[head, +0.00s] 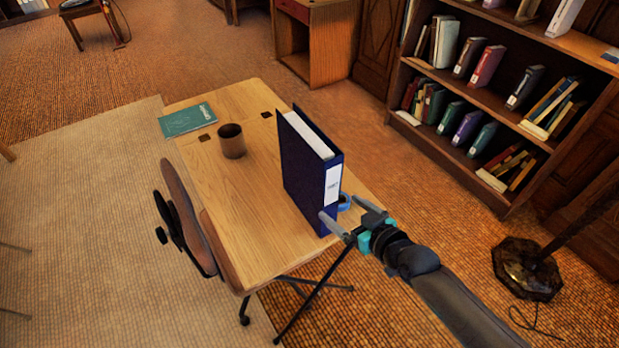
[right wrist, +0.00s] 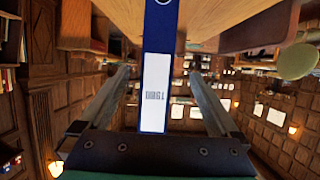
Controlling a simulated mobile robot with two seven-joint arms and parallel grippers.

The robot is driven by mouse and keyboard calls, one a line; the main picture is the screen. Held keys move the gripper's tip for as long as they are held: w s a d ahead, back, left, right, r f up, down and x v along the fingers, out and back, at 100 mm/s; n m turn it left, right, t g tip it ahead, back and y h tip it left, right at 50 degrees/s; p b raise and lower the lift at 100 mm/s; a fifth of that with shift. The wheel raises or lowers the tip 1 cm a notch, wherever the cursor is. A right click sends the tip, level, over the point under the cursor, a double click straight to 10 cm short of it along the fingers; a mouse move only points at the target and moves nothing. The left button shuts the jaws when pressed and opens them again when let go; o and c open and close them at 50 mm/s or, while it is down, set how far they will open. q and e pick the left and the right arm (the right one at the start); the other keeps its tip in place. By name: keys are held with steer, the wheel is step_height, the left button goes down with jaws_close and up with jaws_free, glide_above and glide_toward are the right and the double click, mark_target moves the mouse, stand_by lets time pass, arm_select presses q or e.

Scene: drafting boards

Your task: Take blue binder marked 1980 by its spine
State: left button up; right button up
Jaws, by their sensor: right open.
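The blue binder (head: 291,165) stands upright near the right front edge of the wooden table, with white paper showing at its top. Its spine faces my right arm and carries a white label; the marking on it is too small and blurred to read. My right gripper (head: 345,211) is open at the lower part of the spine. In the right wrist view the binder's spine (right wrist: 155,125) runs between the two spread fingers, with a visible gap on each side. My left gripper is not in view.
A blue tape roll (head: 345,201) lies close beside the binder, near my right fingers. A brown cup (head: 232,147) and a green book (head: 188,120) are farther back on the table (head: 230,195). A chair (head: 186,220) stands at its left side. A bookshelf (head: 470,95) stands at right.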

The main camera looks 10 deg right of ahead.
mark_target(331, 200)
steer(key=x, duration=0.3)
steer(key=shift+w+a+f+b, duration=0.15)
steer(key=shift+w+f+b, duration=0.05)
steer(key=shift+w+b, duration=0.2)
steer(key=shift+d+b+x, duration=0.1)
steer(key=shift+b+x, duration=0.4)
steer(key=shift+x, duration=0.8)
steer(key=shift+d+b+x, duration=0.15)
steer(key=shift+b+x, duration=0.3)
steer(key=shift+x, duration=0.85)
steer(key=shift+c, duration=0.2)
steer(key=shift+f, duration=0.1)
jaws_close()
steer(key=shift+r, duration=0.2)
